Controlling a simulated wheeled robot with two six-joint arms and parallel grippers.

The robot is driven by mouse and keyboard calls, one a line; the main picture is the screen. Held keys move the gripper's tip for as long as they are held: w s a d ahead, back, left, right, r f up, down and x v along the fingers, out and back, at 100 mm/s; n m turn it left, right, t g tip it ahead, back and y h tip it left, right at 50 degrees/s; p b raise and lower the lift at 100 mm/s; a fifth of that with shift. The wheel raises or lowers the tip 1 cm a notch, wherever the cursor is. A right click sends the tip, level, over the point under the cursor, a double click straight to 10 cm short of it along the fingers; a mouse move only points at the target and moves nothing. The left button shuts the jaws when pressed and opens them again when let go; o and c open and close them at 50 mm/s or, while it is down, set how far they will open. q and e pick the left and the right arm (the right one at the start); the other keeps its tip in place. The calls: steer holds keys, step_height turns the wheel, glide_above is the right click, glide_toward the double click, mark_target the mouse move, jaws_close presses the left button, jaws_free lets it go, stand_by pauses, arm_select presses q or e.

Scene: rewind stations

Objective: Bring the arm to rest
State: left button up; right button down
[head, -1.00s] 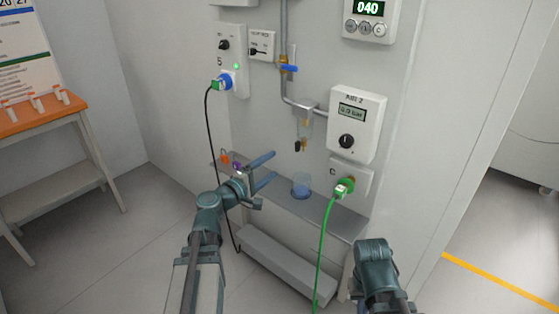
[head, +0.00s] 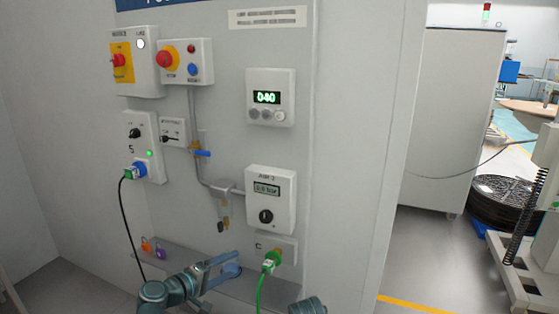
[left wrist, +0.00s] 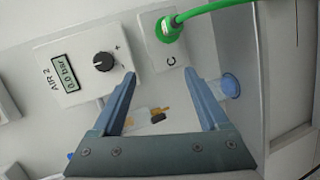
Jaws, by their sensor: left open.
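My left gripper (head: 238,262) is open and empty in the head view, low in front of the wall panel, over the narrow shelf (head: 205,281). In the left wrist view its two blue fingers (left wrist: 160,80) stand apart with nothing between the tips. Beyond them show the AIR 2 unit (left wrist: 80,65), reading 0.0 bar, and socket C with a green plug (left wrist: 171,28). A small blue cup (left wrist: 229,86) stands behind one finger. In the head view only a piece of my right arm shows at the bottom edge; its gripper is out of view.
A green cable hangs from socket C (head: 285,248) close to the left gripper. A blue plug (head: 134,172) with a black cable sits at the left. A blue-handled valve (head: 202,153) and a display reading 040 (head: 270,97) are above.

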arm_select(q)
steer(key=s+d+m+g+p, duration=0.5)
steer(key=s+d+g+p, duration=0.1)
steer(key=d, duration=0.4)
steer(key=s+d+r+m+g+y+p, duration=0.1)
steer(key=s+r+m+g+y+p, duration=0.3)
steer(key=s+m+g+y+p, duration=0.2)
steer(key=s+m+y+p, duration=0.2)
steer(key=s+y+p, duration=0.2)
steer(key=s+p, duration=0.2)
steer(key=shift+s+r+g, duration=0.2)
steer(key=shift+s+g, duration=0.1)
steer(key=shift+s, duration=0.35)
arm_select(e)
step_height(320, 180, up, 21)
steer(key=shift+f, duration=0.15)
arm_select(q)
steer(key=shift+d, duration=0.15)
